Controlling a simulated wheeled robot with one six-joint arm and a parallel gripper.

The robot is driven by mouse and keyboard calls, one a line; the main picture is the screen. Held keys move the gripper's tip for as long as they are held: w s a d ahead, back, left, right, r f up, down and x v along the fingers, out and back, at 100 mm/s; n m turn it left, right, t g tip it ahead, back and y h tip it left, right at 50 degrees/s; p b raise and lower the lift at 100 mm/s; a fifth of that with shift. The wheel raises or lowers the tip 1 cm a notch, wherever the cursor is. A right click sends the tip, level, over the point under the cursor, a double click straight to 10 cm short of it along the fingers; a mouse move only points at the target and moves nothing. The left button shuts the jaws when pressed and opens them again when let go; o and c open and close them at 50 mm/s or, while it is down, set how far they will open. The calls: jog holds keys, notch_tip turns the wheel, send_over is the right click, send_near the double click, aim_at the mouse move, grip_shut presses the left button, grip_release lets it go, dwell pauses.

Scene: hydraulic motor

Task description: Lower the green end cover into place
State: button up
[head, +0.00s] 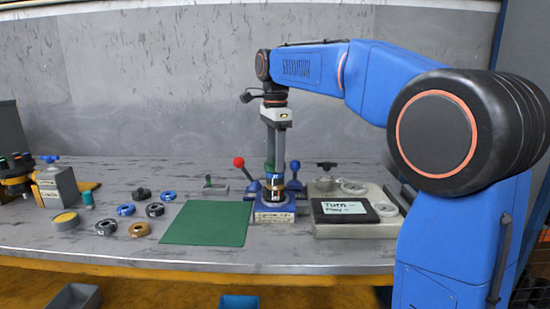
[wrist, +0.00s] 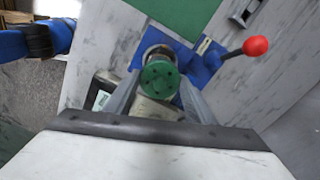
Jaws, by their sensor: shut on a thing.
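The green end cover (wrist: 159,78) is a round green disc with small dark holes on its face, seen from above in the wrist view. My gripper (wrist: 157,88) is shut on it, one finger on each side. In the head view my gripper (head: 275,165) points straight down over the blue fixture (head: 275,211), and a bit of the green cover (head: 270,168) shows between the fingers. Below it a stack of motor parts (head: 273,188), with dark, silver and brass-coloured bands, stands upright in the fixture.
A red-knobbed lever (head: 241,165) stands left of the fixture, and a blue-knobbed one (head: 295,168) right. A green mat (head: 207,223) lies bare to the left. Several ring parts (head: 140,229) lie farther left. A grey station with a sign (head: 345,210) stands right.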

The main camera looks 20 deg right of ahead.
jog(key=shift+f, duration=0.4)
dwell(0.4)
jog(key=o, duration=1.8)
jog(key=shift+c, duration=0.2)
jog(key=shift+r, duration=2.4)
